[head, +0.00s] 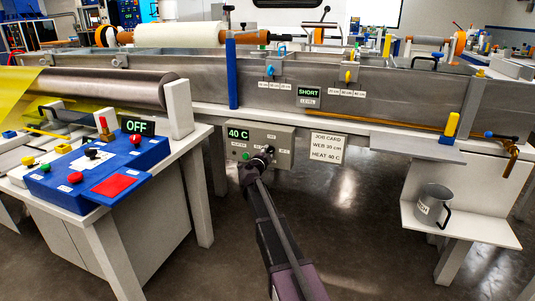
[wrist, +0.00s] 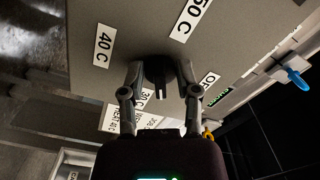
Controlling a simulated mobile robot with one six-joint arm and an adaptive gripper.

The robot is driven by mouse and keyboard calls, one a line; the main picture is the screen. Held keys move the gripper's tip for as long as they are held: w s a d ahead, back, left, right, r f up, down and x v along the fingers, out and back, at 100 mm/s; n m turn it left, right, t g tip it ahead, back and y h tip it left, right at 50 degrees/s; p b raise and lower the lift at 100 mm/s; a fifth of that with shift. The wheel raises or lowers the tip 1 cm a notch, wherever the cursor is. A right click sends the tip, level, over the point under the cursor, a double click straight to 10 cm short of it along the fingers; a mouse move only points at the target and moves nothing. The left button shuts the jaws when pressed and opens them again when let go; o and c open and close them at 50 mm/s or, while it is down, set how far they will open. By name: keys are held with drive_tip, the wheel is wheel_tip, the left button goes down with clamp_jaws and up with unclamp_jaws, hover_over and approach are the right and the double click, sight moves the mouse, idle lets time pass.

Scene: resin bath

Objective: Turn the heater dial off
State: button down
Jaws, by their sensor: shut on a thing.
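The heater box (head: 286,139) is a grey panel under the bath, with a green "40 C" display (head: 238,134). Its dark round dial (wrist: 158,72) is in the upper middle of the wrist view, with a pointer bar towards the picture's bottom. Labels 40 C (wrist: 104,45), 50 C (wrist: 190,18), OFF (wrist: 209,80) and 30 C stand around it; the 30 C one is partly hidden. My gripper (wrist: 160,78) has a finger on each side of the dial and is shut on it. In the head view my gripper (head: 262,158) hides most of the dial.
A job card (head: 327,148) hangs right of the heater box. A blue control box (head: 95,165) with an OFF display stands on the left table (head: 190,143). A grey jug (head: 433,207) stands on a low shelf at right. The floor between is clear.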

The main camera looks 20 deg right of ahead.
drive_tip(key=n, duration=0.6)
drive_tip(key=shift+s+d+f+n, duration=0.1)
drive_tip(key=shift+d+f+n, duration=0.05)
drive_tip(key=shift+n, duration=0.15)
drive_tip(key=n, duration=0.6)
drive_tip(key=shift+s+d, duration=0.1)
drive_tip(key=shift+d, duration=0.05)
drive_tip(key=c, duration=0.7)
unclamp_jaws()
drive_tip(key=v, duration=1.2)
